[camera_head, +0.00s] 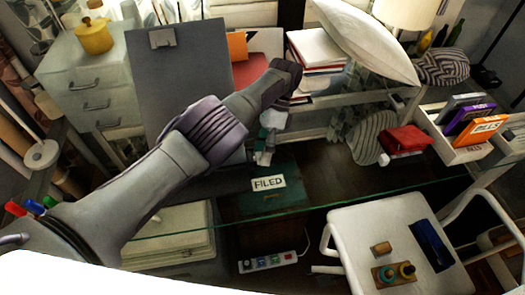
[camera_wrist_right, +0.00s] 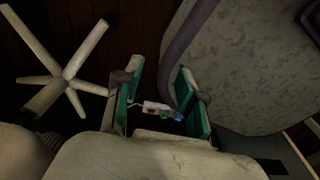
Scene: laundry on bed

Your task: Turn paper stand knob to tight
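A tall grey board with a metal clip at its top (camera_head: 155,75) stands at the left in the head view; it may be the paper stand. No knob can be made out on it, and my left arm hides its lower part. My left gripper (camera_head: 264,156) hangs down to the right of the board, above the dark desk; its fingers are small and I cannot tell whether they are open. It touches nothing that I can see clearly. My right gripper (camera_wrist_right: 163,98) shows in the right wrist view with its green-padded fingers wide apart and nothing between them.
A glass edge crosses in front of the green FILED box (camera_head: 245,205). A white chair (camera_head: 350,235) with small items stands front right. A power strip (camera_head: 268,262) lies below.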

